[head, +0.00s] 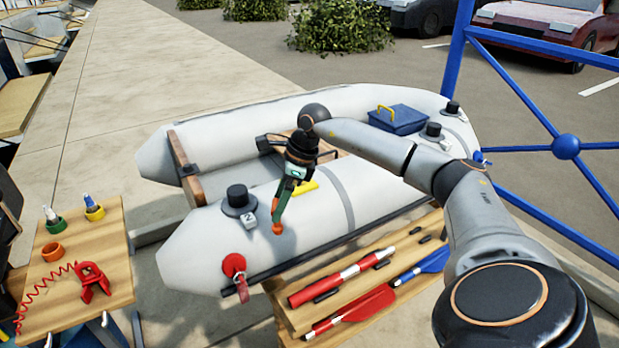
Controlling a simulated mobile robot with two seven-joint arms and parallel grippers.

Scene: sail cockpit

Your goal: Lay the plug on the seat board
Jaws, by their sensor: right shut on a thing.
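My right gripper (279,212) reaches in from the right and points down over the near grey tube of the dinghy. It is shut on a small orange thing (278,229) at its fingertips, which looks to be the plug. Its shape is too small to make out, and the fingers partly hide it. The seat board (331,151) is a wooden plank across the inside of the dinghy. It lies beyond my right wrist, which hides part of it. My left gripper does not show.
The grey dinghy (376,190) has black fittings, a red valve (234,265) and a blue box (399,119). Red and blue paddle parts lie on a wooden bench (425,231) in front. A small table (117,232) at left holds cups and a red clip. Blue rails (568,147) stand at right.

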